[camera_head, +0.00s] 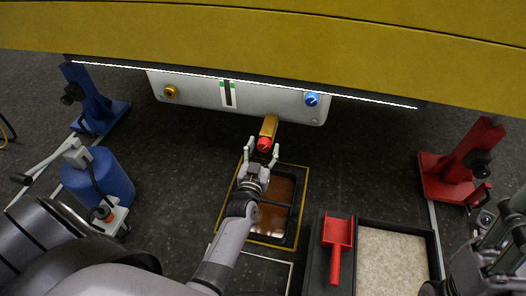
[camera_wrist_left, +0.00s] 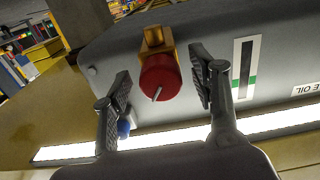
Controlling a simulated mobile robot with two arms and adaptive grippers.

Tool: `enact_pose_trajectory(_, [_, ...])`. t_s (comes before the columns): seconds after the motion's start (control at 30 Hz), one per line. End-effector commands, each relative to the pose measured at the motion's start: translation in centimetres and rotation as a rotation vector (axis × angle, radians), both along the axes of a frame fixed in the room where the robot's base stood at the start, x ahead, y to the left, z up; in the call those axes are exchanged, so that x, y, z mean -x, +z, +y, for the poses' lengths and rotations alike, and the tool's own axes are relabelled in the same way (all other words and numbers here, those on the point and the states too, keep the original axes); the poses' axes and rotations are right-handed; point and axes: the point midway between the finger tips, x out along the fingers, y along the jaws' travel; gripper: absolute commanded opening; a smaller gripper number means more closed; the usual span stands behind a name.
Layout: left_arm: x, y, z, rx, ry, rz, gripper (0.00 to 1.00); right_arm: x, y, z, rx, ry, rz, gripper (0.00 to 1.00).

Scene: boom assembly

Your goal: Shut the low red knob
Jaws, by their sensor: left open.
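The low red knob (camera_head: 264,143) sits on the end of a brass-coloured valve (camera_head: 269,127) under the grey tank panel. In the left wrist view the red knob (camera_wrist_left: 160,80) shows a thin pale pointer on its face, with the brass body (camera_wrist_left: 153,40) behind it. My left gripper (camera_head: 262,151) is open, with one finger on each side of the knob. In the left wrist view a gap shows between the knob and each finger of the left gripper (camera_wrist_left: 160,74).
The grey panel (camera_head: 195,92) bears a blue knob (camera_head: 312,99), a brass fitting (camera_head: 171,92) and a gauge strip (camera_head: 229,94). Below is a yellow-edged pan (camera_head: 294,205) with brown liquid. A blue stand (camera_head: 90,95), red stand (camera_head: 460,165) and red scoop (camera_head: 337,234) stand around.

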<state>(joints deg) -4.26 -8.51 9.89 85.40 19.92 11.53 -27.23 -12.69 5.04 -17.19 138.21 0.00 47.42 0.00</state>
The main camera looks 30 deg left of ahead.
Motion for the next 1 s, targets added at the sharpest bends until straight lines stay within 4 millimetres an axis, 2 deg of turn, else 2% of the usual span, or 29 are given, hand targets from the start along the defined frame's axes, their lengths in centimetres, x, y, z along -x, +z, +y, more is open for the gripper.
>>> enact_pose_trajectory(0.27, [-0.12, 0.01, 0.05, 0.0, 0.0, 0.001, 0.54, -0.01, 0.12, 0.02, 0.0, 0.0, -0.003, 0.49])
enact_pose_trajectory(1.0, [-0.09, 0.0, 0.04, 0.001, 0.0, 0.001, 0.07, 0.01, 0.12, 0.02, 0.0, 0.0, -0.003, 0.49])
